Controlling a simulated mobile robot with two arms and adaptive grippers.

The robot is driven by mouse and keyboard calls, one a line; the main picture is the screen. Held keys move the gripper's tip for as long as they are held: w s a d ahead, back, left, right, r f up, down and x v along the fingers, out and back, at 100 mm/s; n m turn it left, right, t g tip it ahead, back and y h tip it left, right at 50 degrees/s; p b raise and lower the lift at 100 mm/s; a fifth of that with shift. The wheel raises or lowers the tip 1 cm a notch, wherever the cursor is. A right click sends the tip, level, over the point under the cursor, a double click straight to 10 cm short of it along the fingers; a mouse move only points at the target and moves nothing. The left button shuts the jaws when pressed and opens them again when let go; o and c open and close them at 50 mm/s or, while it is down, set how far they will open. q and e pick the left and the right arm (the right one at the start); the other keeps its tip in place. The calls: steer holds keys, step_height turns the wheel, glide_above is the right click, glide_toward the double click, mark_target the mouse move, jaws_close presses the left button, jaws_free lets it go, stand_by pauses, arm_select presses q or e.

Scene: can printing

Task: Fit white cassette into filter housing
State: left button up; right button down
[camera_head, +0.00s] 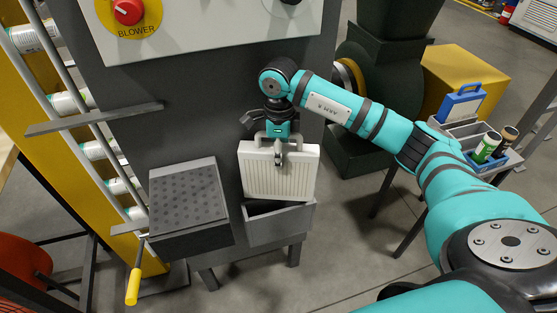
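The white cassette (278,174) is a ribbed, pale panel with a handle on top. It hangs roughly upright over the open grey filter housing (280,231), its lower edge close to the housing's mouth. I cannot tell whether its bottom is inside the opening. My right gripper (281,157) reaches in from the right and is shut on the cassette's handle at the top; the fingertips are small in view. My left gripper is not in view.
A perforated dark box or lid (187,197) sits left of the housing, with a yellow-handled lever (134,286) below. A grey panel with a red blower knob (128,11) stands behind. At right, a tray (511,157) holds a blue cassette (462,103) and cans (486,147).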

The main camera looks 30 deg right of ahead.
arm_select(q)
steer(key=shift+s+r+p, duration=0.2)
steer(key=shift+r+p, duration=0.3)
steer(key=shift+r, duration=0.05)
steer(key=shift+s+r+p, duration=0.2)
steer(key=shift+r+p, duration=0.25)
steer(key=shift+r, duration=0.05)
arm_select(e)
steer(key=f, duration=0.4)
steer(key=shift+w+f, duration=0.2)
steer(key=shift+f, duration=0.05)
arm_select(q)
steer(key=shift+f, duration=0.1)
arm_select(e)
steer(key=shift+f, duration=0.2)
steer(key=c, duration=0.7)
jaws_free()
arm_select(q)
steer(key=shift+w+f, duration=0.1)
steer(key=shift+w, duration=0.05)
arm_select(e)
steer(key=shift+s, duration=0.1)
steer(key=shift+r, duration=0.1)
